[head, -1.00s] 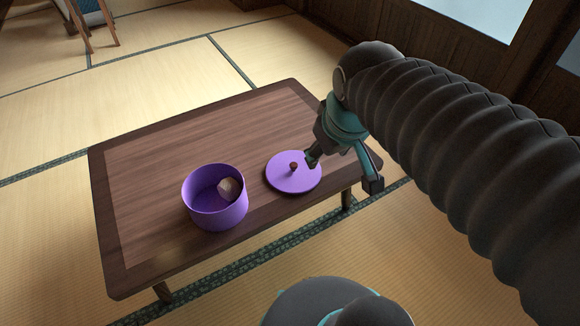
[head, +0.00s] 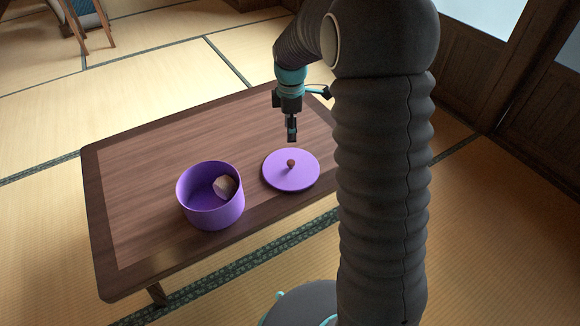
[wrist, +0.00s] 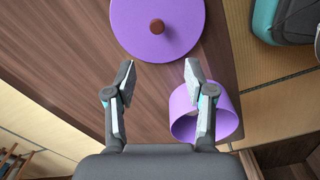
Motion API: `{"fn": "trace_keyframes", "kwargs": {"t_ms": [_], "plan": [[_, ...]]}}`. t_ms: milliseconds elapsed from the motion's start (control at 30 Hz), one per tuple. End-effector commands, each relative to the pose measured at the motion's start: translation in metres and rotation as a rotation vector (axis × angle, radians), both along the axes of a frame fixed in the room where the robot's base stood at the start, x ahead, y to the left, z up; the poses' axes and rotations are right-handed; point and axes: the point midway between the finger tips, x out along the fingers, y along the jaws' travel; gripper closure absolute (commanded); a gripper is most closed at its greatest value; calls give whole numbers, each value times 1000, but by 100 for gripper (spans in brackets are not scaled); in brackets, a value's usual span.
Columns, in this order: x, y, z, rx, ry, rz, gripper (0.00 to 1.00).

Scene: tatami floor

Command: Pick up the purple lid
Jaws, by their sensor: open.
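The purple lid (head: 291,176) lies flat on the low wooden table, to the right of the purple pot. It has a small brown knob (head: 291,163) at its middle. In the wrist view the lid (wrist: 135,28) is at the top, beyond the fingertips, with its knob (wrist: 157,26) facing up. My gripper (head: 292,137) is above the table, just behind the lid in the head view, and points down. In the wrist view its two fingers (wrist: 158,75) are apart with nothing between them.
The open purple pot (head: 212,207) stands on the table (head: 150,152) and holds a pale brownish lump (head: 224,187). In the wrist view the pot (wrist: 228,125) is partly behind the right finger. The table's far left is clear. Tatami surrounds it.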

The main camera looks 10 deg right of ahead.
Motion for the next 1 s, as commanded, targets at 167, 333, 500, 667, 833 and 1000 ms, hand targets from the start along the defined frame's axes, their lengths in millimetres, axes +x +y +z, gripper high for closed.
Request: {"fn": "trace_keyframes", "kwargs": {"t_ms": [167,333,500,667,833,1000], "plan": [[8,0,-19,-1,17,48,46],[7,0,-46,0,21,50,46],[6,0,-76,0,20,49,46],[7,0,-94,-1,17,48,46],[7,0,-101,-1,16,48,46],[7,-2,-115,-1,17,47,46]]}}
